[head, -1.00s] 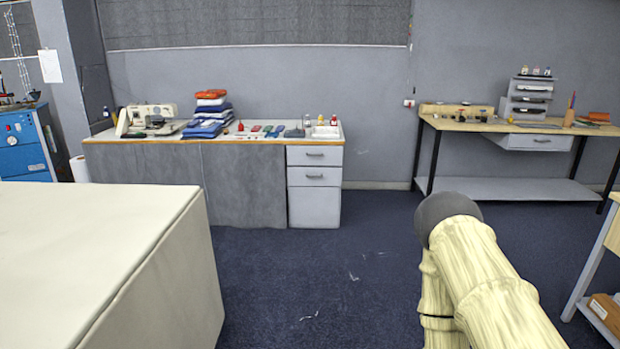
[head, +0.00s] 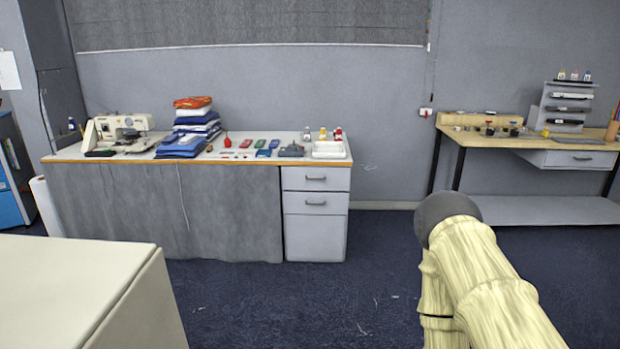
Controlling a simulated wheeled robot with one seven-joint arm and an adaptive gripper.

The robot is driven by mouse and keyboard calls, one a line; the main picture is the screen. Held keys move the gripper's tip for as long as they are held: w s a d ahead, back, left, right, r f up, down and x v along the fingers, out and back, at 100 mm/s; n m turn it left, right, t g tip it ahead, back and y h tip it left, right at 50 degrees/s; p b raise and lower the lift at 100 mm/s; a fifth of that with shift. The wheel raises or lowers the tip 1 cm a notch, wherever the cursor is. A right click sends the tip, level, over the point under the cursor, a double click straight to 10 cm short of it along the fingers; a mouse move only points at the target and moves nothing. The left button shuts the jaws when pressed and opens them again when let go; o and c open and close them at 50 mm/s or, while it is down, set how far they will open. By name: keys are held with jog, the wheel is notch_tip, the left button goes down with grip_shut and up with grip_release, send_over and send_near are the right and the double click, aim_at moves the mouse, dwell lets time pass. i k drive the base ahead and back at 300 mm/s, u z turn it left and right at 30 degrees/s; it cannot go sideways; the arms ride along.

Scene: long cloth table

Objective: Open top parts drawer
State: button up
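A grey-white drawer unit stands under the right end of the sewing bench. Its top drawer (head: 316,179) has a dark bar handle and looks shut. A second, shut drawer front (head: 316,201) with a similar handle sits below it. Another shut drawer (head: 575,159) with a dark handle hangs under the wooden workbench at the right. Which of these is the parts drawer I cannot tell. My arm shows at the lower right in its cream cover, well short of both benches. My gripper is not in view.
The sewing bench (head: 110,159) carries a sewing machine (head: 120,135), folded cloth (head: 195,125), small tools and bottles. The wooden workbench (head: 480,138) holds a small rack (head: 562,105). A cloth-covered table (head: 70,275) fills the lower left. Blue floor (head: 300,305) lies open before the drawers.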

aim_at(293, 177)
jog(key=i, duration=3.2)
jog(key=u, duration=0.95)
